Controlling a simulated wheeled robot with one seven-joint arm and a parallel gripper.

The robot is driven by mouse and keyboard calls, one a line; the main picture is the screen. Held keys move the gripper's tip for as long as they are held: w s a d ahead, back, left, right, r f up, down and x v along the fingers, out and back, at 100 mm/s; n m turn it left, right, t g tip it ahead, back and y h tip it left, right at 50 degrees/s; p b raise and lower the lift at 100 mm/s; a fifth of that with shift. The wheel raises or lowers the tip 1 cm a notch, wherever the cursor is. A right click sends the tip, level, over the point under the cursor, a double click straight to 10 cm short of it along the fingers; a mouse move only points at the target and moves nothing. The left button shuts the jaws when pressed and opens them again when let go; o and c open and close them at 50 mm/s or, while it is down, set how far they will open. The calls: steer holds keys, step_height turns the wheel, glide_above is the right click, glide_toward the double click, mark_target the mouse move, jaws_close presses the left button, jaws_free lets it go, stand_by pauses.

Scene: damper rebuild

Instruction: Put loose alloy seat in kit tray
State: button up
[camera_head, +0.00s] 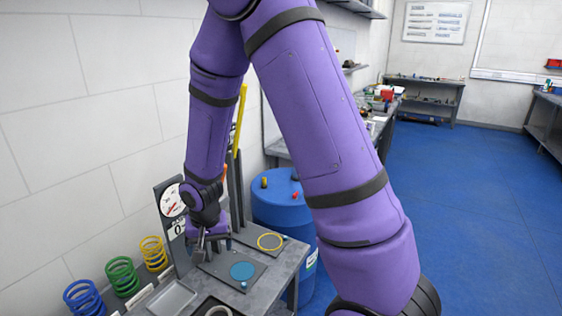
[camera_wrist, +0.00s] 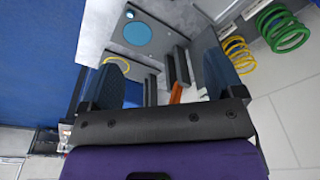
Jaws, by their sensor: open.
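My gripper (camera_head: 207,250) is over the grey bench at the left in the head view, near the dark plate with a blue disc (camera_head: 242,271). In the wrist view its fingers stand wide apart, and my gripper (camera_wrist: 164,60) is empty. A shallow light-grey tray (camera_head: 172,298) lies left of it on the bench; I cannot tell for sure that it is the kit tray.
A yellow ring (camera_head: 270,241) lies on another dark plate. Blue (camera_head: 84,298), green (camera_head: 123,277) and yellow (camera_head: 154,253) springs line the wall side. A dial gauge (camera_head: 172,202) stands behind my gripper. A blue drum (camera_head: 284,205) stands beyond the bench. The floor at right is clear.

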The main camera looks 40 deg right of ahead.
step_height(320, 180, up, 12)
steer(key=s+d+n+t, duration=0.1)
steer(key=s+d, duration=0.1)
steer(key=s, duration=0.1)
steer(key=s+d+r+n+t, duration=0.2)
steer(key=s+r+n, duration=0.2)
steer(key=s+r, duration=1.4)
steer(key=shift+s+d+t, duration=0.3)
steer(key=shift+s+t, duration=0.1)
steer(key=shift+s, duration=0.35)
steer(key=shift+r, duration=0.1)
stand_by(1.4)
